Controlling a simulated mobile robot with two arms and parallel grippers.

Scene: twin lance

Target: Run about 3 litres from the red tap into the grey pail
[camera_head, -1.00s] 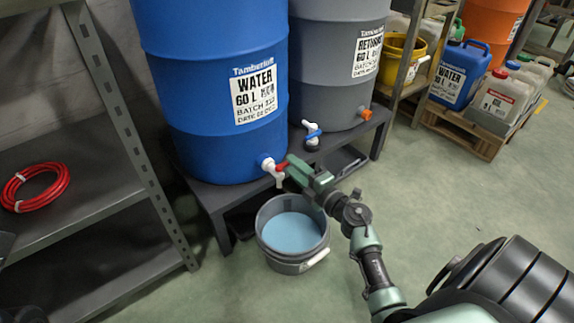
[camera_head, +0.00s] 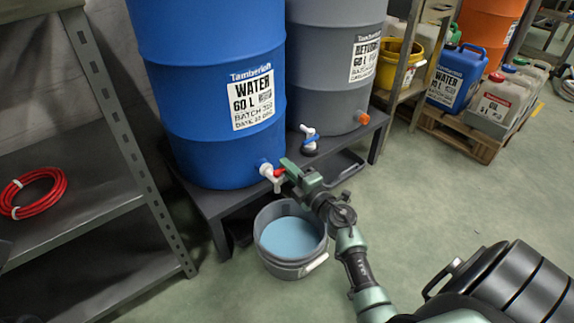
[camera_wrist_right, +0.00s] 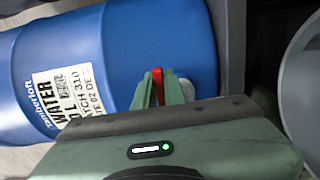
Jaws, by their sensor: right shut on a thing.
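The red tap handle (camera_head: 279,172) sits on a white tap (camera_head: 266,169) low on the front of the blue water drum (camera_head: 205,105). My right gripper (camera_head: 287,167) is shut on this handle. In the right wrist view, the red handle (camera_wrist_right: 157,84) shows between the two green fingers (camera_wrist_right: 158,95). The grey pail (camera_head: 285,268) stands upright on the floor below the tap, with pale blue water (camera_head: 292,238) in it. I cannot make out a stream between spout and pail. My left gripper is not in view.
A metal shelf (camera_head: 85,200) with a coiled red hose (camera_head: 35,192) is at left.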

